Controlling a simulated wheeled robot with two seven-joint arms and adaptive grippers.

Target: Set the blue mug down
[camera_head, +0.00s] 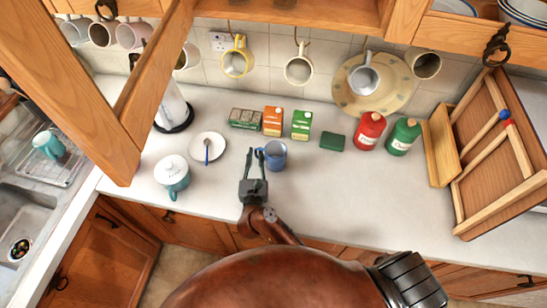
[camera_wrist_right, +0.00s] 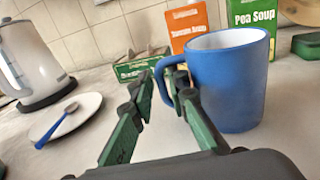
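The blue mug (camera_head: 276,155) stands upright on the pale counter (camera_head: 330,190), its handle toward the left. It also shows in the right wrist view (camera_wrist_right: 232,85). My right gripper (camera_head: 256,156) is at the handle side of the mug. In the wrist view its two fingers (camera_wrist_right: 160,85) are apart, with the handle between them. The right finger overlaps the handle's opening; the left finger is clear of the handle, with a visible gap. My left gripper is not in view.
Behind are food boxes (camera_head: 272,121), (camera_head: 301,125). Right are a green block (camera_head: 332,142), red bottle (camera_head: 369,130) and green bottle (camera_head: 403,136). The counter front right is clear.

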